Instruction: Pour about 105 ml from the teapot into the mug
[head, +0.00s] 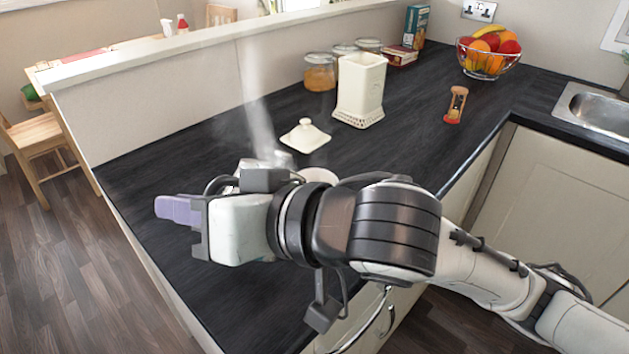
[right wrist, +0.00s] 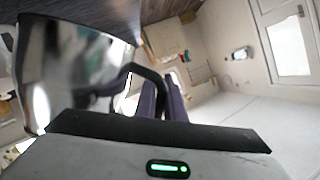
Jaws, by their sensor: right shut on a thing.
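My right gripper (head: 178,209) has purple fingers and reaches in from the right over the dark counter. In the right wrist view its fingers (right wrist: 165,100) are closed on the black handle of a shiny metal teapot (right wrist: 72,70). In the head view the teapot is mostly hidden behind my gripper; a small shiny part (head: 281,158) shows above it, with pale steam rising there. A pale rounded rim, seemingly the mug (head: 318,175), shows just behind my wrist; the rest is hidden. I cannot see the liquid level or any stream. My left gripper is not in view.
A cream lid (head: 305,136) lies on the counter (head: 420,130), beside a tall cream canister (head: 360,90). The sink (head: 595,108) is at right. The near-left counter is clear.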

